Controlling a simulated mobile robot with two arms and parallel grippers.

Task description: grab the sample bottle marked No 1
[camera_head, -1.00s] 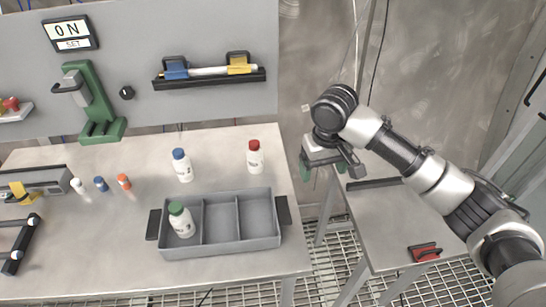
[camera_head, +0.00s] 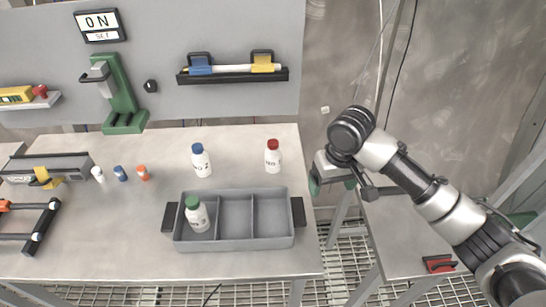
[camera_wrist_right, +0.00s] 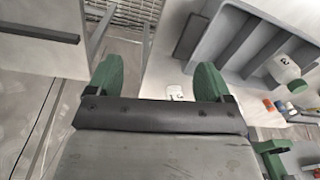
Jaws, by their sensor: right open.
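A white bottle with a red cap (camera_head: 273,157) stands upright at the back right of the bench; its number is too small to read surely. A white bottle with a blue cap (camera_head: 201,161) stands to its left, its label seeming to read 2. A green-capped bottle (camera_head: 197,215) stands in the left compartment of the grey tray (camera_head: 240,244); a bottle by the tray's wall in the wrist view (camera_wrist_right: 285,68) seems marked 3. My right gripper (camera_head: 332,186) is open and empty, right of the red-capped bottle beyond the bench edge. In the wrist view its green fingers (camera_wrist_right: 157,78) are spread apart, with a white labelled thing (camera_wrist_right: 175,92) partly hidden beyond them. My left gripper is not visible.
Small white, blue and orange-capped items (camera_head: 121,173) stand at the bench's left. A green stand (camera_head: 125,95) and a rack (camera_head: 232,77) are at the back panel. A side table (camera_head: 400,235) with a red-black item (camera_head: 438,263) is at right, across a gap.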

